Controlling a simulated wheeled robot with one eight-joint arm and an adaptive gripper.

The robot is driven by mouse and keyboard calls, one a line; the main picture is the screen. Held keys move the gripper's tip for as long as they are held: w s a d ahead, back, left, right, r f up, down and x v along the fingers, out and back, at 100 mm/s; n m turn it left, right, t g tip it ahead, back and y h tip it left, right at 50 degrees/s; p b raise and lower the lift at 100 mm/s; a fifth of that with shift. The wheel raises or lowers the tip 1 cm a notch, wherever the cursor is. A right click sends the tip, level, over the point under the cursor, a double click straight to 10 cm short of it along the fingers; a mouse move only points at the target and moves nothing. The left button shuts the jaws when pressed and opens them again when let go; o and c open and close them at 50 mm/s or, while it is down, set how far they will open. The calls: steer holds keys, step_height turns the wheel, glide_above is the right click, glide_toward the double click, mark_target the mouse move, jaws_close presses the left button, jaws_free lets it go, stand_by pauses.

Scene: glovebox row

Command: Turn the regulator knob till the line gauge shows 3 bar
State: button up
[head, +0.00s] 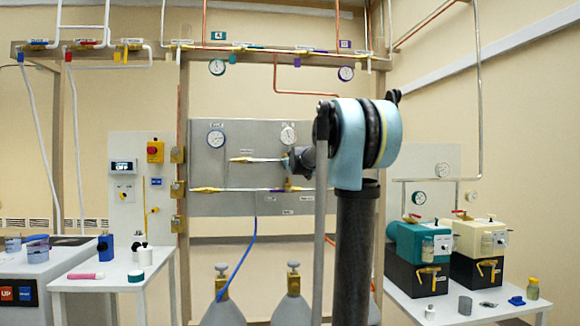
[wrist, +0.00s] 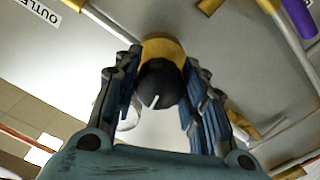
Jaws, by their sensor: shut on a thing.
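The regulator knob (wrist: 160,86) is black with a white mark that points down in the wrist view. It sits in front of a brass body (wrist: 163,48). My gripper (wrist: 160,66) has its fingers on both sides of the knob and is shut on it. In the head view my gripper (head: 300,160) is at the grey panel (head: 235,204), and my arm hides the knob. Two round white gauges are on the panel, a left one (head: 216,139) and a right one (head: 288,135). Their labels and readings are too small to read, so I cannot tell which is the line gauge.
Brass fittings and pipes (head: 235,189) run across the panel. Gas cylinders (head: 222,300) with a blue hose stand below. A white bench (head: 470,310) with teal and cream machines is at the right. A small table (head: 105,282) stands at the left.

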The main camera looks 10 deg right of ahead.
steer(key=shift+w+d+n, duration=0.1)
steer(key=shift+d+n, duration=0.1)
steer(key=shift+n, duration=0.9)
steer(key=shift+d+n, duration=0.15)
steer(key=shift+n, duration=0.95)
steer(key=shift+r, duration=0.1)
steer(key=o, duration=1.1)
steer(key=shift+c, duration=0.2)
steer(key=shift+a, duration=0.1)
